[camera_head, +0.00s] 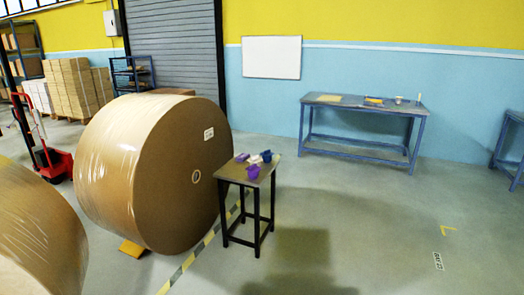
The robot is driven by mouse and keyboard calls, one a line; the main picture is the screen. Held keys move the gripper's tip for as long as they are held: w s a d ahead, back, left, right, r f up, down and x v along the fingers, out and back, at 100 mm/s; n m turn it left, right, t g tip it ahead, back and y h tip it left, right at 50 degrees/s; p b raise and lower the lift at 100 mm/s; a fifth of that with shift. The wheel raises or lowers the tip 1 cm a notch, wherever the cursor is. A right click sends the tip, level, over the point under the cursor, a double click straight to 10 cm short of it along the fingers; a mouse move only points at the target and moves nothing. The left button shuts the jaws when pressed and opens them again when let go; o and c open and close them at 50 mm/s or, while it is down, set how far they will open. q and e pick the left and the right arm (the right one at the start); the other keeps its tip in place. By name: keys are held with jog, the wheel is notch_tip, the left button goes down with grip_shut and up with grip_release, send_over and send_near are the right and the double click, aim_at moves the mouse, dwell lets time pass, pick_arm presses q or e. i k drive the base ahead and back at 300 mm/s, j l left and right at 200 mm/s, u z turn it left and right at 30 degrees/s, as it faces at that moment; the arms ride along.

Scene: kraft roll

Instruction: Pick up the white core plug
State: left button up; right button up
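A small white object (254,159), which looks like the white core plug, lies on the small dark-legged table (236,173) in the middle of the view. It sits among purple and dark blue items and is partly hidden by them; its exact shape is too small to tell. The large kraft roll (197,145) stands on its side just left of the table, with a small core hole (195,176) in its face. Neither of my grippers is in view.
On the table are a purple item at the back (242,157), a purple item at the front (253,173) and a dark blue item (267,156). A second roll (35,235) stands at lower left. A blue workbench (358,110) stands against the wall. Floor right of the table is clear.

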aim_at(255, 159)
jog(key=i+u, duration=0.35)
jog(key=i, duration=1)
jog(key=i+z, duration=0.15)
jog(key=i, duration=0.25)
jog(key=i+j+z, duration=0.15)
jog(key=i, duration=0.3)
jog(key=i+j+z, duration=0.15)
jog(key=i, duration=0.25)
jog(key=i+j+z, duration=0.45)
jog(key=i+j, duration=0.15)
jog(key=i, duration=0.15)
